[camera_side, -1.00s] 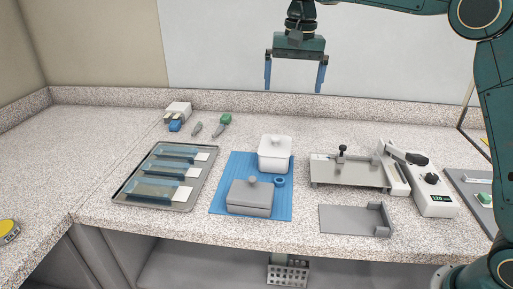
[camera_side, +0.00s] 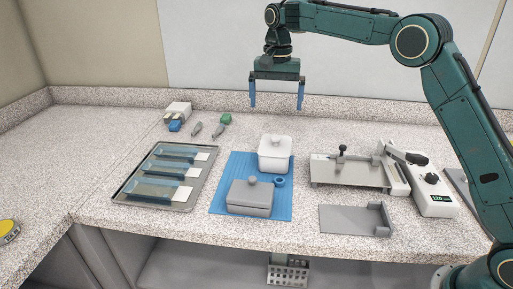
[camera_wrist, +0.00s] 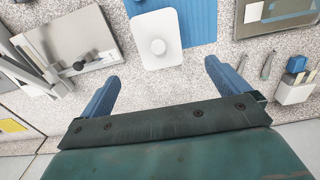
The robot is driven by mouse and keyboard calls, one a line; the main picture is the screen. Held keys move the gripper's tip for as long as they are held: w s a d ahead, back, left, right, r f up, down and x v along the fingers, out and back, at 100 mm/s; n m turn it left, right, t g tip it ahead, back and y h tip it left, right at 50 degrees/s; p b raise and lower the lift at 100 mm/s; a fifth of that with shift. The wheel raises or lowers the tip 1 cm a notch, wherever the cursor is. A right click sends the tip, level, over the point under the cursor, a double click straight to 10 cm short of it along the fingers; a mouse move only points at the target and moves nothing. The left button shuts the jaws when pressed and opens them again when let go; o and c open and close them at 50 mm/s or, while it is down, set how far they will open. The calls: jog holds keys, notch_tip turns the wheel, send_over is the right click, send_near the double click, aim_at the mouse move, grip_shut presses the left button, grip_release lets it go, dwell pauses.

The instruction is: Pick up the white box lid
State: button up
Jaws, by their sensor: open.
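The white box lid (camera_side: 276,143) sits on the white box (camera_side: 273,163), with a small round knob on top. The box stands on the back part of a blue mat (camera_side: 217,199). In the wrist view the white lid (camera_wrist: 157,45) shows from above, ahead of the fingers, near the picture's top middle. My gripper (camera_side: 277,107) is open and empty, pointing down, well above the counter and above and behind the box. Its two blue fingers also show in the wrist view (camera_wrist: 160,75), spread wide on either side of the lid's line.
A grey lidded box (camera_side: 249,198) and a blue tape roll (camera_side: 279,181) share the mat. A metal tray (camera_side: 126,193) with blue packs lies left. A sealing device (camera_side: 431,191) and a grey plate (camera_side: 345,220) stand right. Small tools (camera_side: 222,122) lie behind.

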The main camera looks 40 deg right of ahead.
aim_at(276, 136)
jog(key=shift+f, duration=3.45)
jog(key=shift+s+d+f, duration=0.1)
jog(key=shift+f, duration=2.5)
jog(key=c, duration=0.9)
jog(key=shift+r, duration=0.2)
notch_tip(276, 136, up, 20)
jog(key=shift+f, duration=0.15)
